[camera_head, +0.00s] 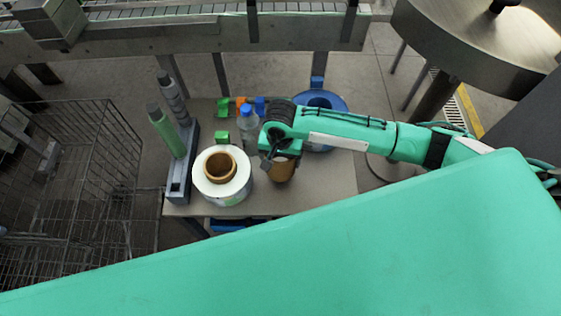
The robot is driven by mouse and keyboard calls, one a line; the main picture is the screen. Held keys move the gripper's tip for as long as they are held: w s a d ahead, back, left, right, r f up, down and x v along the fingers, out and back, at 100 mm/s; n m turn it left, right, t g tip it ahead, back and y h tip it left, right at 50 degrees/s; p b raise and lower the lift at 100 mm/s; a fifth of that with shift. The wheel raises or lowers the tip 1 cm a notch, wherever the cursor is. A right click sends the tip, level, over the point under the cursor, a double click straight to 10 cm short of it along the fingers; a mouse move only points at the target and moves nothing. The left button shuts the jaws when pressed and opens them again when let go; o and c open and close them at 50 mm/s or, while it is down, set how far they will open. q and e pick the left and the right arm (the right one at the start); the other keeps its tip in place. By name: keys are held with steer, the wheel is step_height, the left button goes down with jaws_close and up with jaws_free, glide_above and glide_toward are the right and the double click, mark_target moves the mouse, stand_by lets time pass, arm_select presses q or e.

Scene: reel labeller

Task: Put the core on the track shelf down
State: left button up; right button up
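A brown core (281,173) stands roughly upright over the right part of the grey table-like shelf (318,187). My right arm reaches in from the right, and its gripper (269,161) is at the left side of the core's rim. The dark fingers overlap the rim, and their gap is hidden, so I cannot tell whether they are closed on the core. I also cannot tell whether the core's bottom touches the shelf. A white label roll with a brown inner core (222,187) stands just left of it. My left gripper is not in view.
A clear bottle with a blue cap (248,125) stands behind the core. A blue reel (337,103) lies partly behind my arm. Green and grey cylinders lean on a dark rack (178,186) at left. A wire cage (75,165) is further left. The shelf's right front is clear.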

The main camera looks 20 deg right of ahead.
steer(key=shift+f, duration=1.75)
steer(key=o, duration=1)
steer(key=shift+f, duration=0.1)
step_height(320, 180, up, 12)
steer(key=shift+r+b, duration=0.15)
steer(key=shift+b, duration=0.9)
